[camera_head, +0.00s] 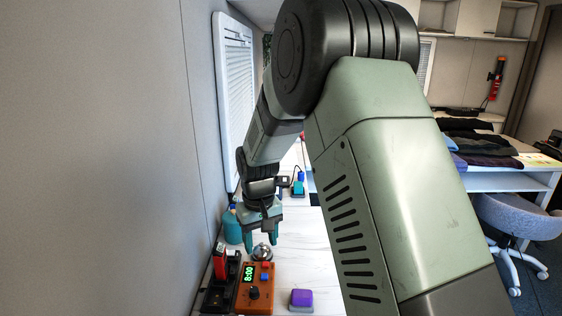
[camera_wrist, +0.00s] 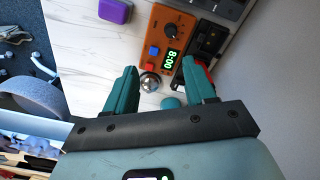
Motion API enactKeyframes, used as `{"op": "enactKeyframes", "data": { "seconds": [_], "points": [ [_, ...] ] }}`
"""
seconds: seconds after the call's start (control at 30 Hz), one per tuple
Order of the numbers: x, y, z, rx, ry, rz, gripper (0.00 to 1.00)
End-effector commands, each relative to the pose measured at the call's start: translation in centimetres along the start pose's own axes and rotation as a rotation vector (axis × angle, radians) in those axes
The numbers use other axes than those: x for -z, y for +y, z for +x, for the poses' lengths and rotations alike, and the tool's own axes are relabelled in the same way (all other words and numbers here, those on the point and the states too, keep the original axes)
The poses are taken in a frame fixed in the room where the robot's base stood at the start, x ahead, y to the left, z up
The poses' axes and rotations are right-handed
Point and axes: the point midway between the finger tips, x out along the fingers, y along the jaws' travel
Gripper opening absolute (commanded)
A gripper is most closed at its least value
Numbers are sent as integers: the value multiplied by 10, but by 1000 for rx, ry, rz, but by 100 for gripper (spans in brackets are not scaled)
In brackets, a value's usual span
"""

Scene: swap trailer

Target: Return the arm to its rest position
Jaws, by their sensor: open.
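My gripper (camera_head: 262,240) hangs from my bent arm above the white counter, its two teal fingers pointing down. In the wrist view my gripper (camera_wrist: 163,90) is open, with the fingers apart and nothing held between them. A small round metal object (camera_wrist: 150,82) shows near the fingers in the wrist view, and it also appears below my gripper in the head view (camera_head: 262,253). An orange box (camera_head: 256,288) with a green "8:00" display, a knob and red and blue buttons stands on the counter just in front of my gripper.
A black and red device (camera_head: 219,280) stands left of the orange box by the wall. A purple block (camera_head: 301,297) lies to its right. A teal bottle (camera_head: 232,226) is beside my gripper. Folded clothes (camera_head: 482,143) lie on a table at right, near a grey chair (camera_head: 518,215).

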Motion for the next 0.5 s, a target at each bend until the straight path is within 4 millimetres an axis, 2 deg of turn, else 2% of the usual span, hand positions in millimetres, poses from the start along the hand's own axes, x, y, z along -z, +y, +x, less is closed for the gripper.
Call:
{"op": "enactKeyframes", "data": {
  "seconds": [0.03, 0.2, 0.4, 0.5],
  "points": [
    [-9, 10, -32, -12, 32, 24, 55],
    [-56, 33, -114, -43, 109, 104, 55],
    [-129, 46, -187, -73, 199, 202, 55],
    [-169, 48, -212, -85, 245, 252, 55]
  ]
}}
